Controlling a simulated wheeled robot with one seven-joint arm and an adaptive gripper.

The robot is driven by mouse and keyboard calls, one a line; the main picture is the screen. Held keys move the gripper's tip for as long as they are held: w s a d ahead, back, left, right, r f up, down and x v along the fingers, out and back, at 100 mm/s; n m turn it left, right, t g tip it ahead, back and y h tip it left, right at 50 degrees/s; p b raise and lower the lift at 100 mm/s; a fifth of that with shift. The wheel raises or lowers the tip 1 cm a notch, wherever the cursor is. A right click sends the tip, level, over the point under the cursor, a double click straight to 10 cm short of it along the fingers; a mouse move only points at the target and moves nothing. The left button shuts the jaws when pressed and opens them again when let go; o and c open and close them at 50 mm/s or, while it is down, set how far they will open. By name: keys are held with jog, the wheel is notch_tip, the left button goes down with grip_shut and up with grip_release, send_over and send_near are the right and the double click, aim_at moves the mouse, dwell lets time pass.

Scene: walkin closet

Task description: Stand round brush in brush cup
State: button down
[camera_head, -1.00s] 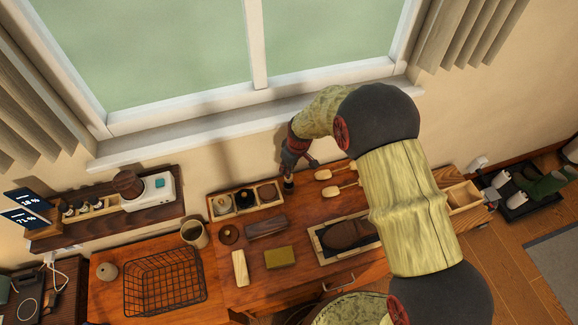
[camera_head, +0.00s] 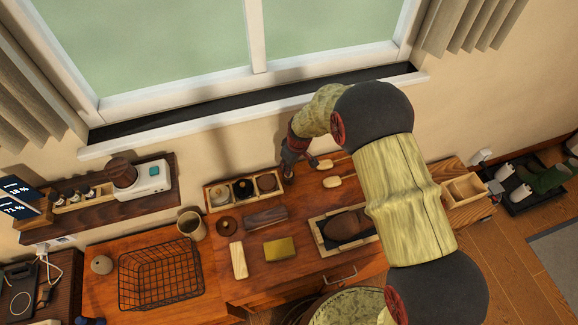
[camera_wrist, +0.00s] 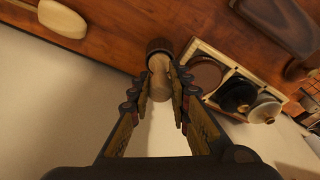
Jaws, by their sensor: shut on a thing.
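My gripper (camera_wrist: 160,88) is shut on the round brush (camera_wrist: 158,62), with a finger on each side of its pale round handle. The brush's dark round base shows beyond the fingertips, over the wooden tabletop; I cannot tell if it touches the wood. In the head view my gripper (camera_head: 288,172) is at the back of the table by the wall, just right of the tin box, and mostly hides the brush. The brush cup (camera_head: 192,226), an olive-tan open cup, stands upright to the left, beyond the tin box. It is apart from my gripper.
The compartment box (camera_head: 212,207) with round tins sits close left of my gripper; two pale wooden brushes (camera_head: 332,182) lie to the right. A dark round piece (camera_head: 227,226), a dark block (camera_head: 265,217) and a wire basket (camera_head: 161,274) are nearer the front. The wall is close behind.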

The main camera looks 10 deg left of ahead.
jog(key=c, duration=1.6)
grip_release()
jog(key=shift+r, duration=0.1)
jog(key=v, duration=1.1)
jog(key=shift+r, duration=0.35)
